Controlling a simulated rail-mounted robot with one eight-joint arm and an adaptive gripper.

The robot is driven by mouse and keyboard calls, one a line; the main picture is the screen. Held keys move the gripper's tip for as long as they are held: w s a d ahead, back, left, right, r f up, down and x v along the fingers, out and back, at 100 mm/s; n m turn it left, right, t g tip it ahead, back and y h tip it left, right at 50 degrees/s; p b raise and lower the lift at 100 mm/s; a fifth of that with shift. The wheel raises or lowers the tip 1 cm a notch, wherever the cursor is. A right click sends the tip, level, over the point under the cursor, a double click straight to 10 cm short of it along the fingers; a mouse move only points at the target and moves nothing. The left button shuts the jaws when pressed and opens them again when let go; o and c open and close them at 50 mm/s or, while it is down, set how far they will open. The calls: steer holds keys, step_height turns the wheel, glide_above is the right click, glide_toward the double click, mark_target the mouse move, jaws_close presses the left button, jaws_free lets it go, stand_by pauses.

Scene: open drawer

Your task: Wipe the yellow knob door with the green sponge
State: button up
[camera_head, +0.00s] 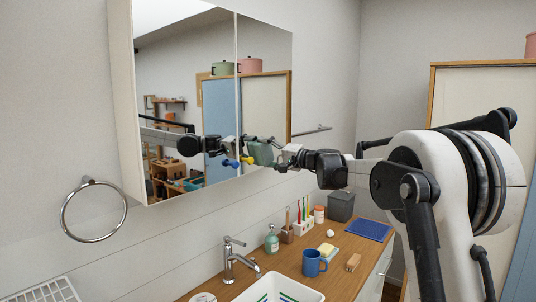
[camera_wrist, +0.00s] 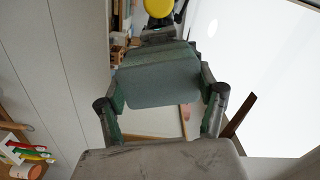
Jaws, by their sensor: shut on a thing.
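The mirrored cabinet has two doors. The right door (camera_head: 268,100) carries the yellow knob (camera_head: 248,160) at its lower left corner; the knob also shows at the top of the wrist view (camera_wrist: 158,7). My gripper (camera_head: 276,154) is shut on the green sponge (camera_head: 262,153). The sponge fills the middle of the wrist view (camera_wrist: 157,88), between the two fingers. It is in front of the lower part of the right door, just right of the yellow knob. I cannot tell whether it touches the mirror. The arm's reflection shows in the glass.
A blue knob (camera_head: 230,163) is on the left door (camera_head: 180,90). Below, the wooden counter (camera_head: 260,262) bears a faucet (camera_head: 232,260), a soap bottle (camera_head: 271,240), a blue mug (camera_head: 313,262) and a toothbrush holder (camera_head: 304,226). A towel ring (camera_head: 64,218) hangs at left.

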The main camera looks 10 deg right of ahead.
steer(key=shift+s, duration=0.45)
steer(key=shift+b+v, duration=0.3)
steer(key=shift+v, duration=2.15)
steer(key=shift+w+d, duration=0.1)
steer(key=shift+d, duration=0.1)
steer(key=v, duration=0.3)
